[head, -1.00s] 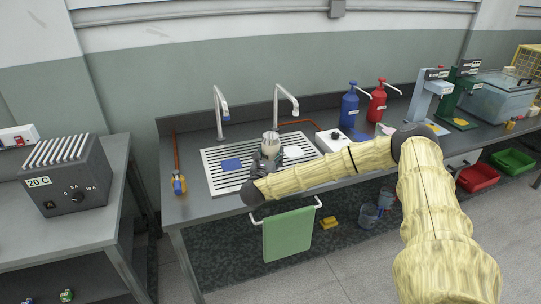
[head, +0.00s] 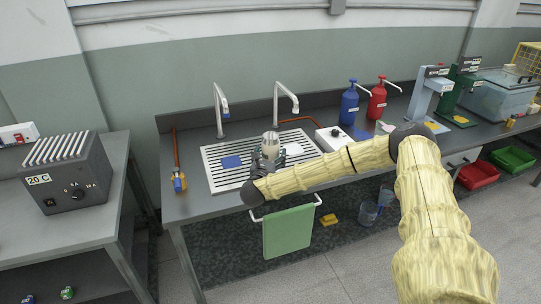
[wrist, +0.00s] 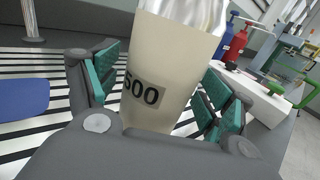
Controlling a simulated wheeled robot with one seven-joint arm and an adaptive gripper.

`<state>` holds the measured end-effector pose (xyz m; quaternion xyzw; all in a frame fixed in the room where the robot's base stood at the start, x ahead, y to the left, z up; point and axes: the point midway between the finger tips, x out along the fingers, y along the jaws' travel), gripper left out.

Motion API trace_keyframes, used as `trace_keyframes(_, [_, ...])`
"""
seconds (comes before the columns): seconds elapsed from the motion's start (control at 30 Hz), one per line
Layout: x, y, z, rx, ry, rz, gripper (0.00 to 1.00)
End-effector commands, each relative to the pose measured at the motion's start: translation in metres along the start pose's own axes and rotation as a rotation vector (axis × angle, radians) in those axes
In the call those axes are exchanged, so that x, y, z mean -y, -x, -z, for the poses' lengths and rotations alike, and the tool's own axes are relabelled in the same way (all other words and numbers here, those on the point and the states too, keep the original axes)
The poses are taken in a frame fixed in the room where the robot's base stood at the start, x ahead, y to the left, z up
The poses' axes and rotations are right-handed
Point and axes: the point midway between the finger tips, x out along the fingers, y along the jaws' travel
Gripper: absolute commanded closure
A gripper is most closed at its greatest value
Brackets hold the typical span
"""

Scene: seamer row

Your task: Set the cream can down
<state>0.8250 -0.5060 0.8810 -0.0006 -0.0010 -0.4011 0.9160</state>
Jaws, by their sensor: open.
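The cream can (head: 270,143) stands upright over the slatted drain grate (head: 218,180) on the bench. In the wrist view the can (wrist: 158,75) has a dark label reading "500" and a shiny metallic upper part. My gripper (wrist: 158,100) is open, with one teal-padded finger on each side of the can. A gap shows at the right finger; whether the left pad touches cannot be told. In the head view my gripper (head: 266,160) hides the can's lower part. The can's base is hidden behind my gripper in the wrist view.
A blue pad (head: 231,162) lies on the grate left of the can, and a white pad (head: 293,149) lies to its right. Two taps (head: 219,110) rise behind. A white box with a knob (head: 334,139) and blue and red pump bottles (head: 349,105) stand further right.

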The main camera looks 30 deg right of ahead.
Motion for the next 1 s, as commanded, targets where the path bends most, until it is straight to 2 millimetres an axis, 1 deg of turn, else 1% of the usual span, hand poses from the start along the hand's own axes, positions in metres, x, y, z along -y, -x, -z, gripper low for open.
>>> trace_keyframes(0.17, [0.000, 0.000, -0.005, 0.000, 0.000, 0.000, 0.19])
trace_keyframes(0.2, [-0.001, 0.006, 0.000, -0.001, 0.000, -0.002, 0.19])
trace_keyframes(0.3, [-0.001, 0.022, 0.001, -0.001, -0.001, -0.003, 0.19])
trace_keyframes(0.6, [-0.001, 0.078, 0.000, -0.001, -0.001, -0.003, 0.19])
trace_keyframes(0.7, [-0.001, 0.093, 0.000, -0.001, 0.000, -0.003, 0.19])
trace_keyframes(0.83, [-0.001, 0.109, -0.001, -0.001, 0.000, -0.002, 0.19])
trace_keyframes(1.0, [0.000, 0.119, -0.002, -0.001, 0.000, -0.001, 0.19])
